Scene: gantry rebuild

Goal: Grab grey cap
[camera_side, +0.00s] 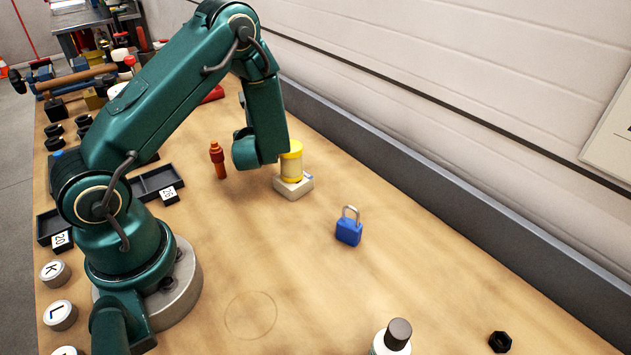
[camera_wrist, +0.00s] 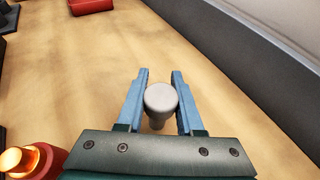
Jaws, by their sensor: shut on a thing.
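The grey cap (camera_wrist: 160,97) has a pale round top and a narrower part below it. In the wrist view it sits between the two blue fingers of my gripper (camera_wrist: 160,76), which are shut on it. In the side view the end of my arm is low over the middle of the bench, and I cannot make out the held cap there. A bottle with a dark grey top (camera_side: 398,333) stands at the bottom edge of the side view, well away from my gripper.
A blue padlock (camera_side: 349,232) and a black nut (camera_side: 500,342) lie on the bench. A grey rail (camera_side: 450,205) runs along the wall.

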